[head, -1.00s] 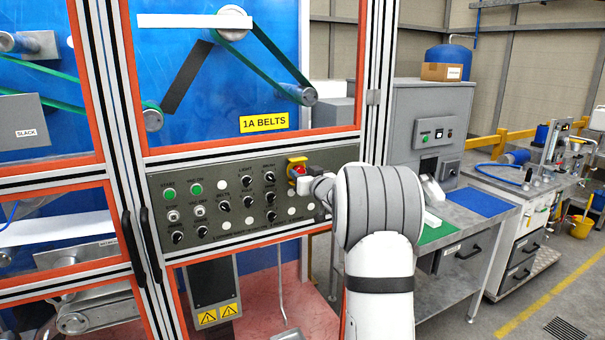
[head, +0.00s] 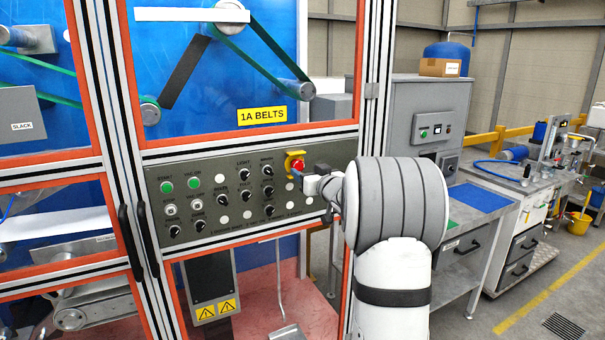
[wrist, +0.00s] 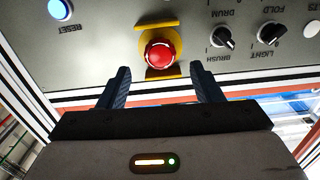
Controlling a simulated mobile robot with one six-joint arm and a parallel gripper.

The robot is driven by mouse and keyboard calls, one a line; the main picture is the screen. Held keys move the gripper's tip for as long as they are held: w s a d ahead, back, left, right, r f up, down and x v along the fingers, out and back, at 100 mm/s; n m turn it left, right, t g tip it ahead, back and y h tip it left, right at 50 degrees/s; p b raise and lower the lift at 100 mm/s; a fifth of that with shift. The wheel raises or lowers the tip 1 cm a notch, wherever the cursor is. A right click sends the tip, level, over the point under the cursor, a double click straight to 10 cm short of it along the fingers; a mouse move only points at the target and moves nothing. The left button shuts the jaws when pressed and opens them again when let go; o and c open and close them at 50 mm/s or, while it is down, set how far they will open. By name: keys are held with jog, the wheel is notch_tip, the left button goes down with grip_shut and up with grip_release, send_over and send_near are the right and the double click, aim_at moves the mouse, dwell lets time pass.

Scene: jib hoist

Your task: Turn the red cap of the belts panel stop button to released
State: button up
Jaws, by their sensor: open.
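The red cap of the stop button (wrist: 160,54) sits on a yellow backing on the grey-green belts panel (wrist: 100,60). In the wrist view the panel shows upside down, and the cap lies just beyond and between my two fingertips. In the head view the red cap (head: 297,166) is at the upper right of the panel (head: 232,212), partly hidden by my gripper. My gripper (wrist: 160,82) is open and empty, with a dark blue finger on each side, and does not appear to touch the cap. Whether the cap is latched or released cannot be told.
Black selector knobs (wrist: 222,37) and a lit blue reset button (wrist: 58,9) flank the stop button. The panel's frame has an orange and metal edge close to my gripper. A grey control cabinet (head: 430,100) and a bench with a blue mat (head: 482,197) stand to the right.

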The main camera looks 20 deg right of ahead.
jog(key=s, duration=0.3)
dwell(0.5)
jog(key=s+a+f+g, duration=0.4)
jog(key=s+a, duration=0.3)
jog(key=s, duration=0.6)
jog(key=s+a+f+g, duration=0.5)
jog(key=s+a, duration=0.3)
jog(key=s, duration=0.5)
jog(key=s+a+f+g, duration=0.5)
jog(key=s+a, duration=0.3)
jog(key=s, duration=0.4)
jog(key=shift+s+f+g+h, duration=0.15)
jog(key=shift+s+g+h, duration=0.15)
jog(key=shift+s, duration=0.1)
